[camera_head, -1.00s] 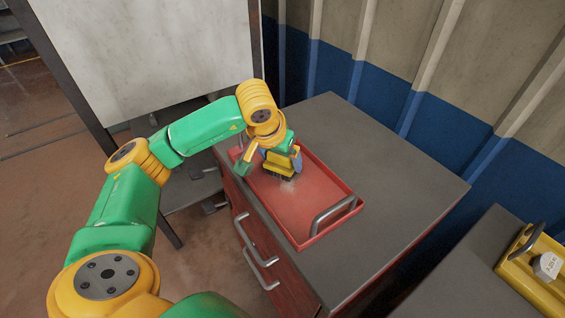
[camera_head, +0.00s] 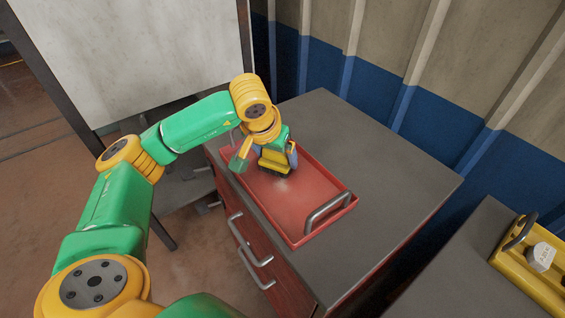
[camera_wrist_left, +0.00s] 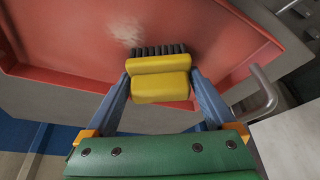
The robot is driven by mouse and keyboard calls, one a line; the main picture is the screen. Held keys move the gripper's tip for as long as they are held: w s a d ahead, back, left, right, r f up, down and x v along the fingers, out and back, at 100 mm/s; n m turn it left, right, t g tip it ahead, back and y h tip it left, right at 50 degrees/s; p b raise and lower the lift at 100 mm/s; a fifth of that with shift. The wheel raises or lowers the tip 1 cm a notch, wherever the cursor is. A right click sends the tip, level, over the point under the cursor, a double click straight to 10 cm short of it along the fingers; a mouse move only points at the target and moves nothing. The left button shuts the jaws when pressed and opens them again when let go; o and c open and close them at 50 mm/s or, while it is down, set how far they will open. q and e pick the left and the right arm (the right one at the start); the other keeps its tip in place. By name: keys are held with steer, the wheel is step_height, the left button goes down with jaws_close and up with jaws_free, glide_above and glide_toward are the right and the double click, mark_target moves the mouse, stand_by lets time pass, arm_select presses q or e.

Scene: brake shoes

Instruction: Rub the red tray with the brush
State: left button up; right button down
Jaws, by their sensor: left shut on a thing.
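The red tray (camera_head: 292,212) lies on the dark top of a red drawer cabinet, with a grey handle (camera_head: 327,212) at its near right end. A pale worn patch (camera_wrist_left: 128,32) marks the tray floor. My left gripper (camera_head: 276,160) is over the far left part of the tray, shut on the yellow brush (camera_head: 272,166). In the left wrist view, the brush (camera_wrist_left: 158,84) sits between the two blue-grey fingers of the gripper (camera_wrist_left: 160,92). Its dark bristles (camera_wrist_left: 158,50) point at the tray floor by the pale patch and seem to touch it. My right gripper is out of view.
The cabinet top (camera_head: 400,185) is clear to the right of the tray. Metal drawer handles (camera_head: 250,250) stick out at its front. A yellow object with a dark handle (camera_head: 540,268) stands on another dark surface at the right. A blue and grey corrugated wall (camera_head: 440,130) is behind.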

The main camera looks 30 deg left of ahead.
arm_select(q)
steer(key=shift+a+r, duration=0.1)
steer(key=shift+a, duration=0.05)
steer(key=shift+w+r+p, duration=0.1)
steer(key=shift+r+p, duration=0.25)
steer(key=shift+p, duration=0.1)
step_height(320, 180, up, 5)
steer(key=p, duration=0.4)
steer(key=shift+r, duration=0.1)
step_height(320, 180, up, 3)
steer(key=p, duration=0.3)
steer(key=shift+r, duration=0.15)
steer(key=shift+f, duration=0.2)
